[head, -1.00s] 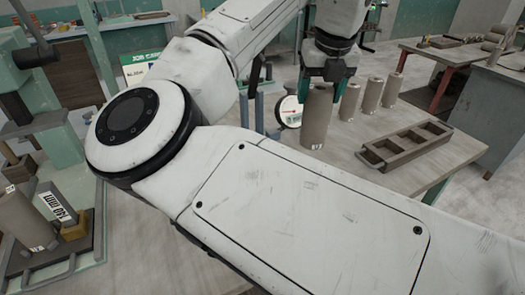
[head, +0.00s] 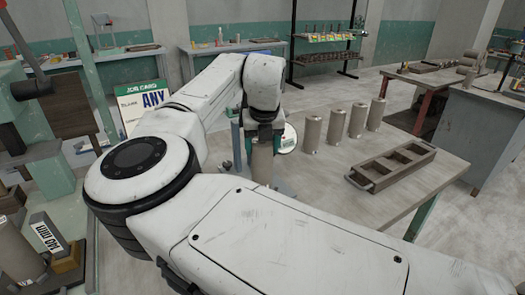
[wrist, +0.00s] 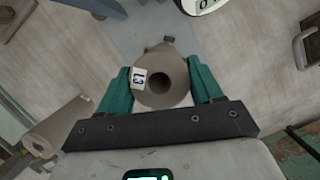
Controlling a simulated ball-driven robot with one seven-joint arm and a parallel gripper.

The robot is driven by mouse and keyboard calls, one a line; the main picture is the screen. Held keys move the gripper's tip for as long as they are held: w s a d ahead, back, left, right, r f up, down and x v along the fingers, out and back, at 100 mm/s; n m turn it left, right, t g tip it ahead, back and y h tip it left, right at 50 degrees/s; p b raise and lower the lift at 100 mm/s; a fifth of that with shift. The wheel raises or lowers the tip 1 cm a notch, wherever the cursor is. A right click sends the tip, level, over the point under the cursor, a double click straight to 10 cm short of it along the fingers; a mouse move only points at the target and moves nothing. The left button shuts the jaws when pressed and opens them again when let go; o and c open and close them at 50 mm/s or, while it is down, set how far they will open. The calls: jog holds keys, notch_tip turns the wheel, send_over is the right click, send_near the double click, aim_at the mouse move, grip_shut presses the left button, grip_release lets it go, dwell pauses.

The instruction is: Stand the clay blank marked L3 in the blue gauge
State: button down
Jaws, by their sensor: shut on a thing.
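My gripper (wrist: 163,90) is shut on a grey-brown clay blank (wrist: 158,95), its teal fingers on either side. A white tag on the blank's end reads like L3, turned sideways. The blank (head: 262,168) hangs below my gripper (head: 264,135) in the head view, looking upright; my arm hides its lower end. The blue gauge shows as a blue post (head: 236,145) just left of the blank, and as a blue-grey plate (wrist: 130,38) beyond it in the wrist view. I cannot tell the blank's height above the plate.
Several clay blanks (head: 336,130) stand in a row on the table to the right. A compartment tray (head: 420,162) lies in front of them. A round white dial (head: 287,138) is close to the right of my gripper.

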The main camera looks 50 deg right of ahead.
jog(key=shift+f, duration=0.9)
jog(key=shift+c, duration=0.9)
grip_release()
jog(key=shift+s+f, duration=0.1)
jog(key=shift+f, duration=0.05)
jog(key=shift+v, duration=3.85)
